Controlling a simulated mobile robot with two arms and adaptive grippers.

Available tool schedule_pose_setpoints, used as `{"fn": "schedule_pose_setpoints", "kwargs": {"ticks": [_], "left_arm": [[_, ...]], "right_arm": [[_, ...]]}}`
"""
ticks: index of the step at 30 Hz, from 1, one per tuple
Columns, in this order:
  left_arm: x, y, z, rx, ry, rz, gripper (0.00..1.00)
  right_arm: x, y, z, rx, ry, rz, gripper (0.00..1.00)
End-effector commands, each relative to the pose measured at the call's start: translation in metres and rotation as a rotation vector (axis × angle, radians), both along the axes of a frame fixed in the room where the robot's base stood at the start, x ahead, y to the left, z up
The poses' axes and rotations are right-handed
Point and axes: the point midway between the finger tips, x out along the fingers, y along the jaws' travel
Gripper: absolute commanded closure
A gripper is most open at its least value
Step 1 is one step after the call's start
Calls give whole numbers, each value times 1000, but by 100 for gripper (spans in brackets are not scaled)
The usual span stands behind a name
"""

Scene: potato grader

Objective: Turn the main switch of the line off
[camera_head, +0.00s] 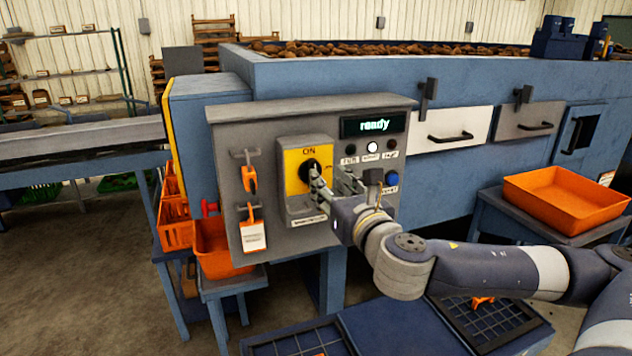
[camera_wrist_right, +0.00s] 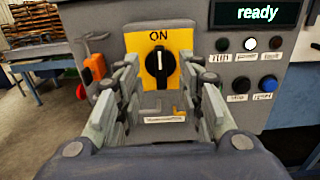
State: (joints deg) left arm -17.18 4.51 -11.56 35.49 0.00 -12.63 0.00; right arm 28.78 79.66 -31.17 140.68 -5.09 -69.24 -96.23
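The main switch (camera_head: 310,170) is a black round knob on a yellow plate (camera_head: 293,185) on the grey control box's front. In the right wrist view the knob (camera_wrist_right: 160,68) stands upright, its bar vertical beneath the word ON. The display (camera_head: 373,125) above right glows "ready". My right gripper (camera_head: 332,182) is in front of the plate, slightly right of the knob in the head view. In the wrist view its fingers (camera_wrist_right: 163,80) are spread on either side of the knob, with nothing between them; contact with it cannot be told. My left gripper is not in view.
Orange padlock (camera_head: 249,180) and white-orange tag (camera_head: 252,235) hang left of the switch. Several buttons (camera_head: 372,147) sit right of it, including a blue one (camera_head: 391,178). An orange tray (camera_head: 565,198) stands on the right. Orange bins (camera_head: 214,250) stand low left.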

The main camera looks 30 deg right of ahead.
Motion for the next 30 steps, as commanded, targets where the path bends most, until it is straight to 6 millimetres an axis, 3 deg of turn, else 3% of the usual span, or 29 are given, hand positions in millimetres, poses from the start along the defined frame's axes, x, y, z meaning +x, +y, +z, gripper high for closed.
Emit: {"fn": "schedule_pose_setpoints", "kwargs": {"ticks": [1,3,15,28,30], "left_arm": [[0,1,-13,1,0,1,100],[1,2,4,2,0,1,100],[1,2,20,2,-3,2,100],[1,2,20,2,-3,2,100],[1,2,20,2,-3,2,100]], "right_arm": [[1,0,-4,3,-6,2,65],[17,-4,4,7,-1,0,65],[72,-17,2,4,-2,2,65],[80,-19,0,1,0,2,65],[79,-19,0,1,0,2,79]]}}
